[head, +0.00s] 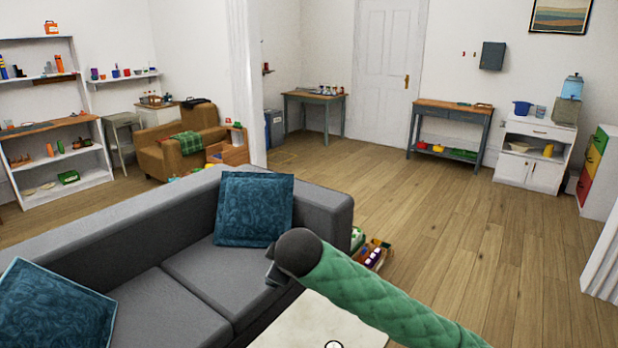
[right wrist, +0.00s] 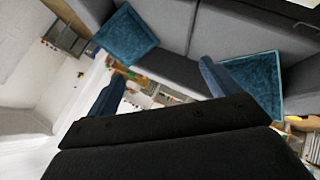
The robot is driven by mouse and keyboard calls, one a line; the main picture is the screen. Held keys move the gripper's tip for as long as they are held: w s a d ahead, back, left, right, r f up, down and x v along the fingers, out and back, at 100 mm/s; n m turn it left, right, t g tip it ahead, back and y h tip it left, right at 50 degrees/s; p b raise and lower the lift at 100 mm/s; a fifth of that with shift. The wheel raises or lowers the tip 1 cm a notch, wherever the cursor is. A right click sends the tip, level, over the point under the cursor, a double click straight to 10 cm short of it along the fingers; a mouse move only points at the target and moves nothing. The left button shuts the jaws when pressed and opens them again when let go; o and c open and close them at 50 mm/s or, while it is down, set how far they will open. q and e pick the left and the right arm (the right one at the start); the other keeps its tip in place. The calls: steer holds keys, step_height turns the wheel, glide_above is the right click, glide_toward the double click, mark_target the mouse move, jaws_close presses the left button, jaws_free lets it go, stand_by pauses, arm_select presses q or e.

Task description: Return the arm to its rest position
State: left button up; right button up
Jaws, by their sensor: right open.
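My right arm, in a green quilted sleeve, reaches in from the lower right of the head view. It ends in a dark wrist with my right gripper (head: 272,272) mostly hidden behind it, seen over the grey sofa's near right end. In the right wrist view my right gripper (right wrist: 158,80) has its two dark blue fingers spread wide apart. Nothing is held between them. My left gripper is in neither view.
The grey sofa (head: 175,303) carries two teal cushions, (head: 254,209) and (head: 52,310). A pale tabletop (head: 318,325) lies below my right arm. A box of items (head: 372,256) stands beside the sofa's right end. The wooden floor (head: 480,260) to the right is clear.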

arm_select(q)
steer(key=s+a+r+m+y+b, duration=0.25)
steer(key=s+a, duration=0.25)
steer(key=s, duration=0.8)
arm_select(e)
steer(key=s+d+f+m, duration=0.9)
steer(key=s+d+f, duration=0.4)
steer(key=d, duration=0.2)
arm_select(q)
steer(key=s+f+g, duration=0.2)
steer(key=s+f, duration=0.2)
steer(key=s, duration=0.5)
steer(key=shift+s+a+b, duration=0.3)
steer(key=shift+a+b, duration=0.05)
steer(key=shift+b, duration=0.1)
arm_select(e)
steer(key=s+d+f+m+g, duration=0.1)
steer(key=s+d+f+g, duration=0.1)
steer(key=s+f, duration=0.9)
steer(key=s+d+f+m+g+h, duration=0.1)
steer(key=s+d+f+g, duration=0.2)
steer(key=s+f, duration=0.9)
steer(key=s+g, duration=0.1)
steer(key=s, duration=0.3)
steer(key=shift+s+d+m+g, duration=0.15)
steer(key=shift+d+m+g, duration=0.15)
steer(key=shift+m, duration=0.1)
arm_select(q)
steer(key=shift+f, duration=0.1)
